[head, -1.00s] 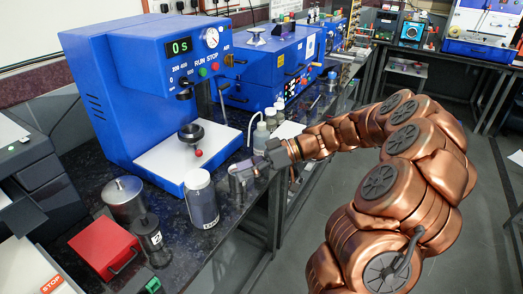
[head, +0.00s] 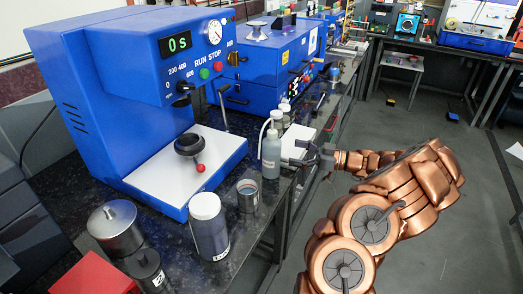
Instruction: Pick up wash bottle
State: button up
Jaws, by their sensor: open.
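The wash bottle (head: 271,155), a grey squeeze bottle with a white cap and a curved white spout, stands upright near the bench's front edge, right of the blue press. My gripper (head: 291,154) is just right of the bottle, with its open fingers pointing left towards it. The fingertips are small in this view. I cannot tell whether they touch the bottle or reach around it.
The blue press (head: 110,90) with its white base plate stands left of the bottle. A metal cup (head: 248,196), a white-lidded jar (head: 208,228) and a lidded metal pot (head: 115,228) stand in front. More small bottles (head: 283,117) are behind.

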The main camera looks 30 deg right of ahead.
aim_at(271, 150)
jog(key=x, duration=0.2)
jog(key=p+x, duration=0.1)
jog(key=x, duration=0.1)
jog(key=p+x, duration=0.1)
jog(key=x, duration=0.2)
jog(key=shift+s+a, duration=0.3)
jog(key=shift+w+a+f, duration=0.1)
jog(key=shift+w+a, duration=0.25)
jog(key=shift+w, duration=0.15)
jog(key=c, duration=0.7)
